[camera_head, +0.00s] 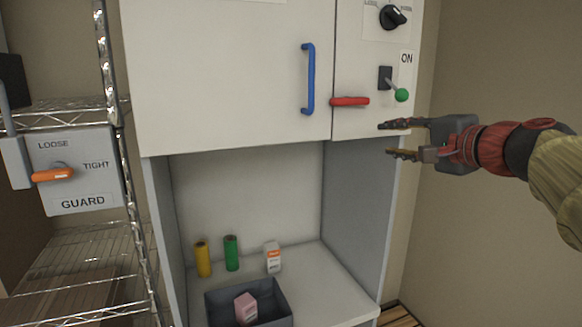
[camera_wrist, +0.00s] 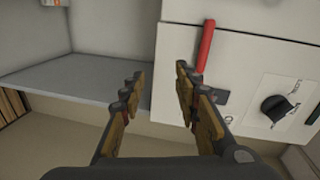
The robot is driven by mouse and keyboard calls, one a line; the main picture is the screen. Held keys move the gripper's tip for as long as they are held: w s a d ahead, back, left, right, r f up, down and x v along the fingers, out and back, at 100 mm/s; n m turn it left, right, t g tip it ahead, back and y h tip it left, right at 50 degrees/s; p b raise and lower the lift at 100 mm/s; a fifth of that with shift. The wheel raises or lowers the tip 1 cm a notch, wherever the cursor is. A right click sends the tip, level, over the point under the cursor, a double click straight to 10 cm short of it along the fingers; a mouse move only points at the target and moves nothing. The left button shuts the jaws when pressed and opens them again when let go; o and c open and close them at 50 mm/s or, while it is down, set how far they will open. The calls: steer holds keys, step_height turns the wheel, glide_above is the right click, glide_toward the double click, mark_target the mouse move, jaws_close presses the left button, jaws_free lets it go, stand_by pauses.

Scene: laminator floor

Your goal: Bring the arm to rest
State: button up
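My gripper (camera_head: 389,139) is at the right in the head view, reaching left in front of the cabinet's right side. Its two fingers are apart with nothing between them. In the wrist view my gripper (camera_wrist: 158,80) also shows open and empty, with cabinet surfaces beyond it. The red handle (camera_head: 350,101) is left of and a little above the fingertips in the head view. It also shows in the wrist view (camera_wrist: 205,47), close to the right finger; I cannot tell whether they touch.
The cabinet carries a blue handle (camera_head: 309,79), a green-knobbed lever (camera_head: 401,95) by "ON" and a black dial (camera_head: 393,17). Below stand a yellow cylinder (camera_head: 203,259), a green cylinder (camera_head: 232,253), a white bottle (camera_head: 272,257) and a grey bin (camera_head: 280,292). A wire rack (camera_head: 70,262) stands left.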

steer(key=s+a+f+n+g+h, duration=0.1)
steer(key=s+f+n+g, duration=0.25)
steer(key=s+f, duration=0.65)
steer(key=s+a+f+n+g+h, duration=0.2)
steer(key=s+f+g, duration=0.15)
steer(key=f, duration=1.25)
steer(key=s+a+f+n+g+h, duration=0.2)
steer(key=s+f+n, duration=0.5)
steer(key=s+f, duration=0.6)
steer(key=s+a, duration=0.1)
steer(key=s, duration=0.3)
steer(key=shift+a+f+g, duration=0.15)
steer(key=shift+g, duration=0.25)
